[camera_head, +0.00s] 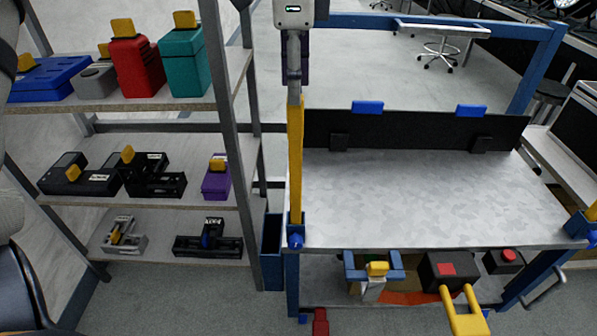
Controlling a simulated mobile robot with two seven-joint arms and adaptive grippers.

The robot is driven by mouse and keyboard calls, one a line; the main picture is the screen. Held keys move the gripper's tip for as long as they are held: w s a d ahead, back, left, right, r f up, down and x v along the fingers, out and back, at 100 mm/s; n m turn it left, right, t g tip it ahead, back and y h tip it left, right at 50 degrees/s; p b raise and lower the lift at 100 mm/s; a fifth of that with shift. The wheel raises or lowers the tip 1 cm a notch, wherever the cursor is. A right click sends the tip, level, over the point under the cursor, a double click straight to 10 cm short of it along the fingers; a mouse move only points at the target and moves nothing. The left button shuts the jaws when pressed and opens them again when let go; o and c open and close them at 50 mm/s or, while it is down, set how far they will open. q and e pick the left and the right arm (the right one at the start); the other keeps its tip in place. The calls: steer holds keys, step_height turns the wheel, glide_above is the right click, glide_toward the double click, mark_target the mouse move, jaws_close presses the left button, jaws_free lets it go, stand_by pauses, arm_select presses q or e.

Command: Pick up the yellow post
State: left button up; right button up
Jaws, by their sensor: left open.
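A yellow post (296,160) stands upright at the front left corner of the cart, its foot at a blue corner fitting (295,236). My left gripper (295,92) points down from the top edge, directly over the upper end of this post in the picture. Its jaws are open but seen nearly edge-on, so I cannot tell whether they touch or straddle the post. A second yellow piece (592,212) shows partly at the right edge by the other front corner. My right gripper is not in view.
The cart's grey top (420,200) is bare, with a black back panel (410,131) and blue frame. Its lower shelf holds a black box (450,268) and yellow handles (465,312). A shelf rack (226,110) with several cases stands close on the left.

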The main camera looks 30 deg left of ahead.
mark_target(295, 120)
arm_select(q)
steer(key=f, duration=0.7)
steer(key=shift+s+d+f, duration=0.1)
steer(key=shift+s+f, duration=0.1)
steer(key=shift+f, duration=0.05)
jaws_close()
